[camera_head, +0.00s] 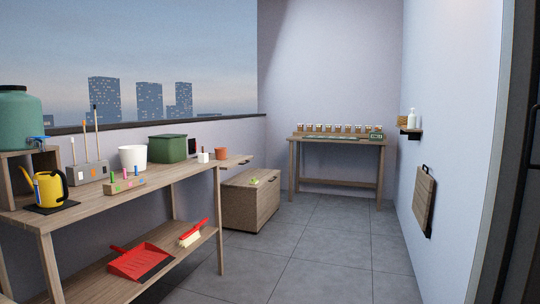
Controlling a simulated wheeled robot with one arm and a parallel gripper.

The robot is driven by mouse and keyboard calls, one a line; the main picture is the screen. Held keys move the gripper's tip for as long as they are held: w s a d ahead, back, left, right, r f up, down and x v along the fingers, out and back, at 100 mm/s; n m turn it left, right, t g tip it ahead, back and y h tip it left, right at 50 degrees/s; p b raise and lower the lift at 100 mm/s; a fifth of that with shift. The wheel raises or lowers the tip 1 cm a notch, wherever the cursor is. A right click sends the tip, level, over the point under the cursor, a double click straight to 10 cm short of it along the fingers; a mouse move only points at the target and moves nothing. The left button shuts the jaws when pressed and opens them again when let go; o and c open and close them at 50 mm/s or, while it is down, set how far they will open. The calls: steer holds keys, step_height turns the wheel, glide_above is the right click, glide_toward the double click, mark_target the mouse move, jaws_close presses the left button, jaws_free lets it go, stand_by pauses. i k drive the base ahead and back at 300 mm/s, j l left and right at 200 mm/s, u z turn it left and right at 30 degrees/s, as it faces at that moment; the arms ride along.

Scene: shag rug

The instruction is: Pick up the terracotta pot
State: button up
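A small terracotta pot (221,154) stands upright near the right end of the long wooden workbench (120,194) on the left. A small white cup-like thing (203,157) stands just to its left. Several small brownish pots or jars (352,128) stand in a row on the far table; they are too small to make out well. My gripper is not in view.
A white pot (132,158), a green box (168,148) and a yellow watering can (45,186) also stand on the workbench. A red dustpan (140,262) lies on its lower shelf. A wooden chest (250,204) stands beyond it. The tiled floor (325,250) is clear.

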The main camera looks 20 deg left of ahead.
mark_target(220, 153)
steer(key=i+j+u, duration=0.25)
steer(key=i, duration=0.75)
steer(key=i+u, duration=0.25)
steer(key=i, duration=0.75)
steer(key=i+l+u, duration=0.1)
steer(key=i+u, duration=0.25)
steer(key=i, duration=0.2)
steer(key=i+l+u, duration=0.3)
steer(key=i, duration=0.25)
steer(key=i+l+u, duration=0.35)
steer(key=i, duration=0.15)
steer(key=j, duration=0.1)
